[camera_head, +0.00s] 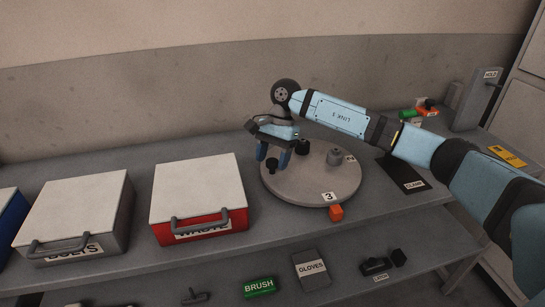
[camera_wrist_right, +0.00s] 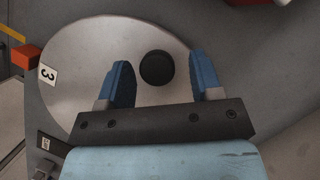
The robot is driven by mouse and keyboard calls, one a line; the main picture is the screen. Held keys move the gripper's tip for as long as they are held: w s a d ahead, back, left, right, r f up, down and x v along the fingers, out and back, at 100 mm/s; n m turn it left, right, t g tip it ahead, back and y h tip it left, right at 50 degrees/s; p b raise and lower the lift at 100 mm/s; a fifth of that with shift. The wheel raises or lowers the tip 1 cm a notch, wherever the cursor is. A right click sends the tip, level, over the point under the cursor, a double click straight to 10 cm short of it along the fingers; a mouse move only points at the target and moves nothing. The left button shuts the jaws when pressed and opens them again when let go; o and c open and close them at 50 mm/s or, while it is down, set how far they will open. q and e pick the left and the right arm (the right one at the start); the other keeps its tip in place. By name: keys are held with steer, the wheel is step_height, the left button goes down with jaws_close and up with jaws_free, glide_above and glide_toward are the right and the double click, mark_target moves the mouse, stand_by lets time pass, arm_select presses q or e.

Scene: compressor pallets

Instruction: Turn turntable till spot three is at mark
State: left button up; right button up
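The round grey turntable (camera_head: 300,190) stands on the bench and fills much of the right wrist view (camera_wrist_right: 85,60). Its label "3" (camera_head: 329,196) is at the front rim, close to the orange block (camera_head: 336,212) and slightly offset from it. In the wrist view the label (camera_wrist_right: 48,74) also sits beside the orange block (camera_wrist_right: 20,57). My right gripper (camera_head: 272,160) is over the turntable's left part, blue fingers pointing down and apart. In the wrist view a round black knob (camera_wrist_right: 157,68) shows between the open fingers; contact cannot be told. My left gripper is out of view.
A red waste box (camera_head: 200,228) and a grey bolts box (camera_head: 75,245) stand left of the turntable. A dark clamp plate (camera_head: 403,175) lies to its right, under my right arm. A lower shelf holds gloves (camera_head: 310,268) and a green brush box (camera_head: 259,287).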

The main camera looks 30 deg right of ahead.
arm_select(q)
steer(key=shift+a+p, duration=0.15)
steer(key=shift+p, duration=0.35)
arm_select(e)
steer(key=v, duration=1.4)
steer(key=shift+f, duration=0.15)
